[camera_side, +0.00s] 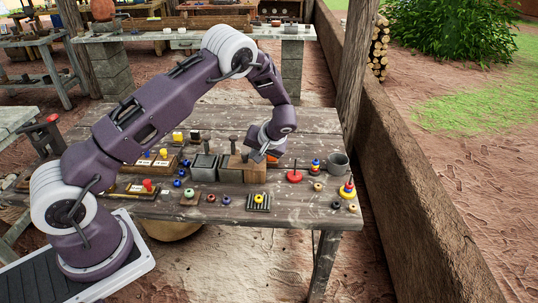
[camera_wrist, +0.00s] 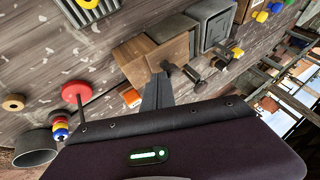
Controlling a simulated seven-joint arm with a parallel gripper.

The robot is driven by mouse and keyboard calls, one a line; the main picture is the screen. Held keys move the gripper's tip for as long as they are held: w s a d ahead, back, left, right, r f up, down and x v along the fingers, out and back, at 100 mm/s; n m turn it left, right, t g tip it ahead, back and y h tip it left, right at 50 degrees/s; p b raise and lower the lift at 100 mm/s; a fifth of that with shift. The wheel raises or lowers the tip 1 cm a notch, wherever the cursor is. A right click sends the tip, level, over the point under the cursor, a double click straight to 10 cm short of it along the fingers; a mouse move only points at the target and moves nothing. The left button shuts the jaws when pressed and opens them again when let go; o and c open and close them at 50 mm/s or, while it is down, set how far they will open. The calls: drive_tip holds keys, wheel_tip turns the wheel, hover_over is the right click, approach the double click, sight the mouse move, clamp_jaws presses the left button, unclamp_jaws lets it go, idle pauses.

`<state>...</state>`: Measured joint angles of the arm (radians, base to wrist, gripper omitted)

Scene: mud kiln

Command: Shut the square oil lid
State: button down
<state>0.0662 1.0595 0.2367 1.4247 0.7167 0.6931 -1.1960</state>
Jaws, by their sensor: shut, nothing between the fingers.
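Two grey square boxes stand side by side on the table, the left one (camera_side: 204,168) and the right one (camera_side: 230,169); they also show in the wrist view (camera_wrist: 215,27). A wooden box (camera_side: 255,174) stands directly right of them, and it shows in the wrist view (camera_wrist: 170,55). Dark knobbed handles rise around the boxes, one of them above the right grey box (camera_side: 233,144). I cannot tell which part is the square oil lid or how far it stands open. My gripper (camera_wrist: 158,88) is shut and empty, close beside the wooden box; whether it touches is unclear.
A red disc with a post (camera_side: 294,177), a grey cup (camera_side: 338,164) and a ring stack (camera_side: 347,191) stand to the right. Small coloured knobs and a black grate (camera_side: 258,203) lie along the front. An orange block (camera_wrist: 131,97) is near my fingers.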

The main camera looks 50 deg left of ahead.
sight(242, 165)
drive_tip(key=s+a, duration=0.2)
drive_tip(key=s, duration=0.1)
drive_tip(key=shift+a, duration=0.4)
drive_tip(key=w+d, duration=0.1)
drive_tip(key=d, duration=0.1)
drive_tip(key=w+d, duration=0.1)
drive_tip(key=shift+w+d, duration=0.3)
drive_tip(key=shift+d, duration=0.05)
drive_tip(key=s+d+r+h, duration=0.1)
drive_tip(key=s+d+r, duration=0.25)
drive_tip(key=r, duration=0.55)
drive_tip(key=s+d+r+h, duration=0.1)
drive_tip(key=s+d+r, duration=0.1)
drive_tip(key=d+r, duration=0.45)
drive_tip(key=s+d+r+m+t+h, duration=0.1)
drive_tip(key=s+d+r+m+h, duration=0.1)
drive_tip(key=s+r, duration=0.45)
drive_tip(key=s+d+r+m+t+h, duration=0.2)
drive_tip(key=s+r, duration=0.4)
drive_tip(key=s, duration=0.2)
drive_tip(key=s+d+m+t+h, duration=0.1)
drive_tip(key=s+d+m, duration=0.2)
drive_tip(key=s, duration=0.9)
drive_tip(key=shift+d+m+t, duration=0.3)
drive_tip(key=shift+d, duration=0.15)
